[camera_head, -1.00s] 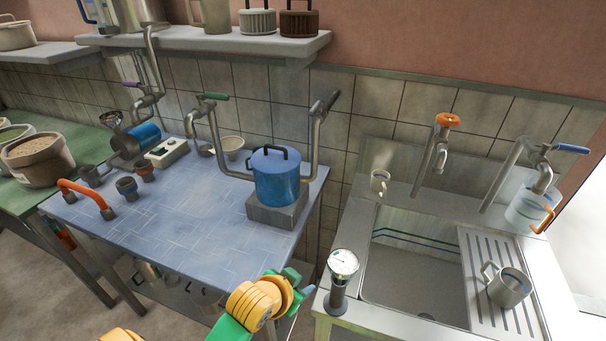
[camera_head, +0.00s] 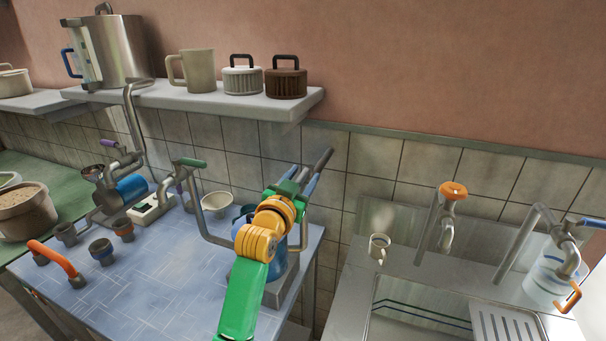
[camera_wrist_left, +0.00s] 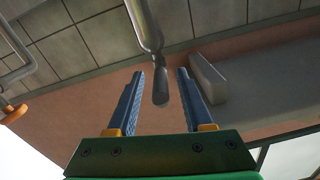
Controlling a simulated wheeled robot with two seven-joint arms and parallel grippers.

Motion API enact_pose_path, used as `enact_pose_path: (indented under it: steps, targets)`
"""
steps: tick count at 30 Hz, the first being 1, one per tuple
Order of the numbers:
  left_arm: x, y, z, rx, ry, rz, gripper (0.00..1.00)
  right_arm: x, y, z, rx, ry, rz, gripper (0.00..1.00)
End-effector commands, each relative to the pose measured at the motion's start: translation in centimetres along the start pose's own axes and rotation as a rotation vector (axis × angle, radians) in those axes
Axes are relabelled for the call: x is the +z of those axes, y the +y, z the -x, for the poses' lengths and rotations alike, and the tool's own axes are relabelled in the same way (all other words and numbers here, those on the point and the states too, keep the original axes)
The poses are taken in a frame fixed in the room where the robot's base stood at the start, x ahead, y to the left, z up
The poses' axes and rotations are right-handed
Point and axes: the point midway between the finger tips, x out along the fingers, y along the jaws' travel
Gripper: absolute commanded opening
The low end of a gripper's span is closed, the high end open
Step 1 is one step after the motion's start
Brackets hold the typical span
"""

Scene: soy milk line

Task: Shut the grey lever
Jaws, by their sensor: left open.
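The grey lever (camera_head: 323,160) tops the bent pipe on the right of the blue pot (camera_head: 279,264) and slants up to the right. In the left wrist view the lever (camera_wrist_left: 160,90) comes down from the top and its end lies between my fingers, with a gap on each side. My left gripper (camera_head: 303,180) is open at the lever; its fingers also show in the wrist view (camera_wrist_left: 161,76). My green and yellow arm hides most of the pot and part of the pipe. My right gripper is out of view.
The green-handled valve (camera_head: 188,162) and a white bowl (camera_head: 216,203) are left of my arm. The sink (camera_head: 420,318) with an orange-knobbed tap (camera_head: 453,190) is to the right.

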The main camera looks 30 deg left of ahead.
Motion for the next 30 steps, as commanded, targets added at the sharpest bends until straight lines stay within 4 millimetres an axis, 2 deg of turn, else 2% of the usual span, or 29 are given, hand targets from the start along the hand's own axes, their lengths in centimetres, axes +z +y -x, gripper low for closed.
enact_pose_path:
  steps: [7, 12, 13, 30]
  targets:
    - [0.07, 0.03, -0.15, 0.001, -0.001, -0.001, 0.51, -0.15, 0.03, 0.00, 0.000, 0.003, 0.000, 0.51]
    - [0.08, 0.04, -0.14, 0.001, -0.001, -0.001, 0.05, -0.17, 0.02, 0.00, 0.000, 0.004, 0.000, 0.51]
    - [0.08, 0.04, -0.14, 0.001, -0.001, -0.001, 0.00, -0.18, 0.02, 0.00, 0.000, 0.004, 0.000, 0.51]
    - [0.08, 0.04, -0.13, 0.001, -0.002, -0.001, 0.00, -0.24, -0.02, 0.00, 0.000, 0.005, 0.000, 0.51]
